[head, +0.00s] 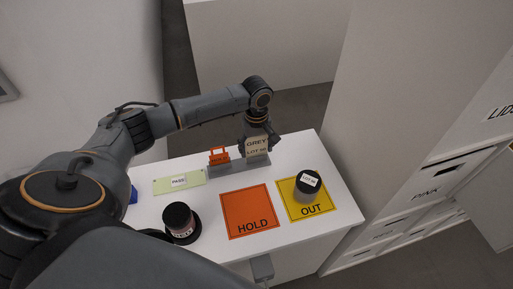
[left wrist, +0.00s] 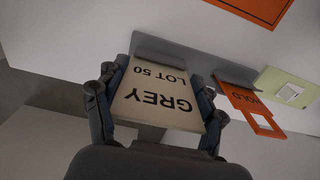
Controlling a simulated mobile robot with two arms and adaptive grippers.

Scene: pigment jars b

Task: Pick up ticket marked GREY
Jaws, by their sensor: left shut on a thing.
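The ticket marked GREY, LOT 50 (head: 257,146) is a beige card at the back of the white table. It stands upright at a grey rack (head: 226,168). My left gripper (head: 259,140) comes down from above and is shut on the ticket. In the left wrist view the ticket (left wrist: 157,95) sits between the two fingers, and its far edge is close against the grey rack (left wrist: 180,58). I cannot tell whether it still touches the rack. My right gripper is not in view.
An orange HOLD tag (head: 219,156) stands in the rack beside the ticket. A green PASS card (head: 179,181), an orange HOLD mat (head: 249,209) and a yellow OUT mat (head: 322,207) lie on the table. A dark-lidded jar (head: 307,184) stands on the OUT mat; another jar (head: 179,220) stands front left.

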